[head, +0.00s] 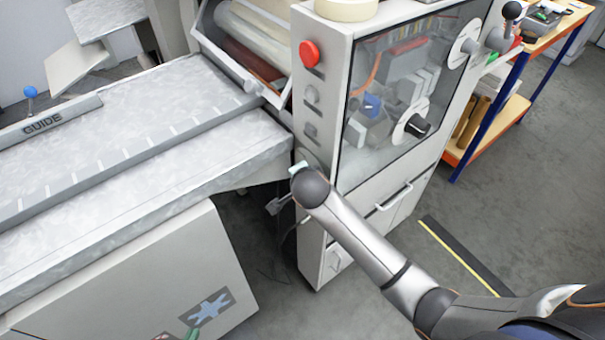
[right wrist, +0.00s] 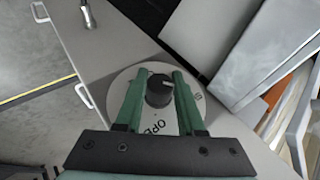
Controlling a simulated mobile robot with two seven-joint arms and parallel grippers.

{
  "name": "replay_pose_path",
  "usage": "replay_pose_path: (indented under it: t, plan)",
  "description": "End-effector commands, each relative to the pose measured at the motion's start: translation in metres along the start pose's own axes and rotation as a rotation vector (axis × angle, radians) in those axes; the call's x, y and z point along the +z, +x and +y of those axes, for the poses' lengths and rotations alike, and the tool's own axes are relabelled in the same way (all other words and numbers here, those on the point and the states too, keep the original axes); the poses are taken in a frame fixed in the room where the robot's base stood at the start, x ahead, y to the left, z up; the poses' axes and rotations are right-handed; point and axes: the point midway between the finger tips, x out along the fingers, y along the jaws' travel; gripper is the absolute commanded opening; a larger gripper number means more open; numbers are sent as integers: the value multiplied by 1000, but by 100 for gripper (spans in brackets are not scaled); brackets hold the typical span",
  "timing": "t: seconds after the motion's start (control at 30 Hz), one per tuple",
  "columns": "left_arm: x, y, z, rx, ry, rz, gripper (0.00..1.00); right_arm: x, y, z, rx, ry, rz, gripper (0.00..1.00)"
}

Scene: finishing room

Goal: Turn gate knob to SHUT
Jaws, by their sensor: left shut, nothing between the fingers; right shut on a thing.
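The gate knob (right wrist: 158,94) is a black round knob with a pale mark on its upper right side in the right wrist view. It sits on a round pale dial plate (right wrist: 148,76), where part of OPEN reads below it and an S shows at right; the rest of the lettering is hidden. My right gripper (right wrist: 160,73) is shut on the knob, its green fingers on either side. In the head view my right wrist hides the knob on the machine's near side. My left gripper (head: 192,334) is shut and empty at the bottom edge, away from the knob.
The machine cabinet (head: 345,100) carries a red button (head: 309,54) and a windowed panel. A grey bed with a GUIDE fence (head: 45,125) extends left. A wooden-shelved bench (head: 550,38) stands at upper right. Floor is clear around a yellow-striped black strip (head: 460,252).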

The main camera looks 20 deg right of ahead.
Motion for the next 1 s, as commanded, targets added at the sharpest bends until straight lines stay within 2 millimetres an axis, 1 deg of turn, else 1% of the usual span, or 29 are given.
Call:
replay_pose_path:
  t: [0.3, 0.83, 0.87, 1.0]
  plan:
    - [2, 0, 0, 1, -1, -4, 0, 0, 0, -1, 103, -45, -2, 0]
    - [2, -1, 0, 0, -2, -4, 0, -1, 1, 0, 120, -54, 0, 0]
    - [2, -1, 0, 0, -2, -4, 0, -1, 1, 0, 120, -54, 0, 41]
    - [2, -1, 0, 0, -2, -4, 0, -1, 1, 0, 121, -53, -1, 57]
